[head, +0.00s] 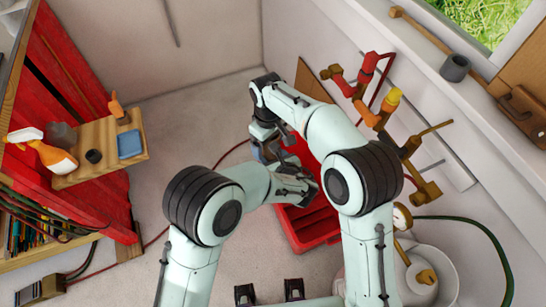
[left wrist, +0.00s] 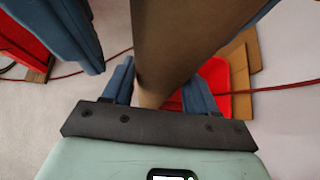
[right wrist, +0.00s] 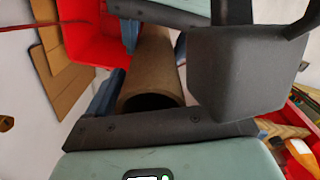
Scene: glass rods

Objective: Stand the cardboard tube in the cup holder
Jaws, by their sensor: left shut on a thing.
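The brown cardboard tube fills the middle of the left wrist view (left wrist: 180,40); its open end shows in the right wrist view (right wrist: 150,98). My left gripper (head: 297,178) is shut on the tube. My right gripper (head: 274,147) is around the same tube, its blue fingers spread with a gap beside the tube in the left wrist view. One right finger is hidden in the right wrist view. A small black cup-like piece (head: 93,156) and a grey cup (head: 62,135) are on the wooden shelf at left; I cannot tell which is the cup holder.
The shelf (head: 75,180) also bears a spray bottle (head: 45,150) and a blue tray (head: 130,143). A red crate (head: 306,228) lies below my grippers. Pipes and valves line the right wall. Floor between shelf and arms is mostly clear.

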